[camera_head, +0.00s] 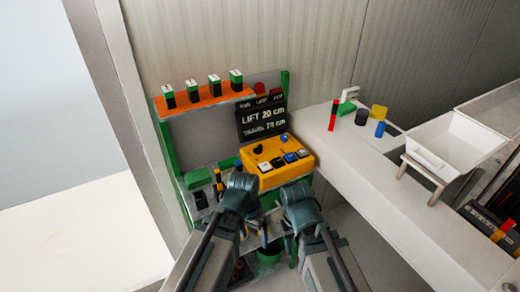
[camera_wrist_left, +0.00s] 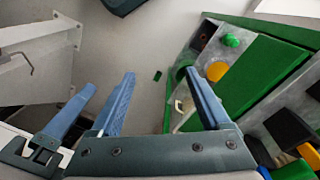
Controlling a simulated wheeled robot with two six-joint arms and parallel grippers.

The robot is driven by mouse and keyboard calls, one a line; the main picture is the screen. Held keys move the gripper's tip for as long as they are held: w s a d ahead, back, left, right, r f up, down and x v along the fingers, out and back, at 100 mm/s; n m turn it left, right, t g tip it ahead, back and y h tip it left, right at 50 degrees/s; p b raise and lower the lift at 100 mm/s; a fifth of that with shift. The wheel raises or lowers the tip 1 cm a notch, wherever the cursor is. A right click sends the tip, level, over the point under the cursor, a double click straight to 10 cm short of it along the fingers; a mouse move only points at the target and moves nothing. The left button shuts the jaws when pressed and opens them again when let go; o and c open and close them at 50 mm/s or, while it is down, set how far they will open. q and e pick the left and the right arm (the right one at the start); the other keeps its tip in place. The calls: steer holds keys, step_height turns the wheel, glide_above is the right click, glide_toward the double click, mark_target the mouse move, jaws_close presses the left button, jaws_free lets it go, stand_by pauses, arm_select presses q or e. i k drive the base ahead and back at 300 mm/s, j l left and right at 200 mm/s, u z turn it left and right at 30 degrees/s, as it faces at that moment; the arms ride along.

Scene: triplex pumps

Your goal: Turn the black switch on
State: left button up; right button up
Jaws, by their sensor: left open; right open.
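A black sign (camera_head: 262,117) stands behind the box. An orange shelf (camera_head: 205,101) with several small blocks is at the back left. A white counter (camera_head: 380,190) with a white tray (camera_head: 455,145) is on the right. Green panels (camera_wrist_left: 262,75) lie right of the left gripper's fingers.

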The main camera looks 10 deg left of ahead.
mark_target(258, 150)
steer(key=i+j+z, duration=0.1)
steer(key=z, duration=0.25)
steer(key=j+z, duration=0.4)
steer(key=i+j+z, duration=0.1)
steer(key=z, duration=0.25)
